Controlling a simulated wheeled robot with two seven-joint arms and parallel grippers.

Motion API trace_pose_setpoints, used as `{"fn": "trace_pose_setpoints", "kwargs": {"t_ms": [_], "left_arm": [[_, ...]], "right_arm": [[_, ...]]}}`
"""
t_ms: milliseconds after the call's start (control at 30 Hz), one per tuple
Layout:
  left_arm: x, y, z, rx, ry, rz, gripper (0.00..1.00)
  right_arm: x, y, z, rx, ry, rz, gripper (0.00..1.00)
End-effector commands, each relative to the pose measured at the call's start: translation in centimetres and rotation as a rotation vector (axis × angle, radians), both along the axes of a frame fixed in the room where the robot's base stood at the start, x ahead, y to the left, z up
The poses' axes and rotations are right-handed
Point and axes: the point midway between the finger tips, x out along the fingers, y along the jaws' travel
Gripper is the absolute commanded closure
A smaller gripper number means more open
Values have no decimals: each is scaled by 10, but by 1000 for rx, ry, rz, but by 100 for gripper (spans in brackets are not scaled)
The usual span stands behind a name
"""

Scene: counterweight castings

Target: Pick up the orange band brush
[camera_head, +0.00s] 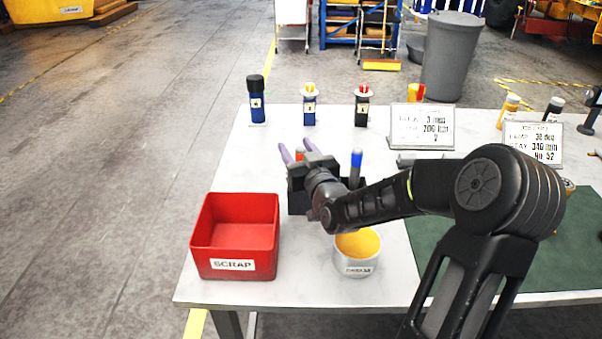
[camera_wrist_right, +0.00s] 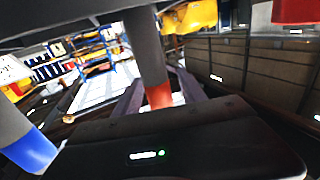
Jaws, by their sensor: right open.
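The orange band brush shows in the right wrist view as a grey handle with an orange-red band (camera_wrist_right: 158,95), between the two fingers. In the head view only a bit of its orange (camera_head: 300,155) shows, the rest hidden by my right gripper (camera_head: 296,147). That gripper is open, with one finger on each side of the brush; I cannot tell whether they touch it. A similar brush with a blue band (camera_head: 356,160) stands just right of the gripper; its blue band also shows in the wrist view (camera_wrist_right: 32,150). My left gripper is not in view.
A red SCRAP bin (camera_head: 235,216) stands at the front left of the table, and a grey cup with a yellow inside (camera_head: 357,245) in front of the gripper. Several small bottles and holders and a sign (camera_head: 421,127) line the back. A green mat (camera_head: 560,262) lies at right.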

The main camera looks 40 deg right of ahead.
Motion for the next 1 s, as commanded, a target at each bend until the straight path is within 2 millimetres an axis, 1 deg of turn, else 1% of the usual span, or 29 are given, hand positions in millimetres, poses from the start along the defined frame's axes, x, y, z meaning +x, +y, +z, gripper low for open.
{"fn": "trace_pose_setpoints", "kwargs": {"t_ms": [533,567,1000], "left_arm": [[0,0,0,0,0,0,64],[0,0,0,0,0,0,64],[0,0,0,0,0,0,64]], "right_arm": [[0,0,0,0,0,0,52],[0,0,0,0,0,0,53],[0,0,0,0,0,0,89]]}}
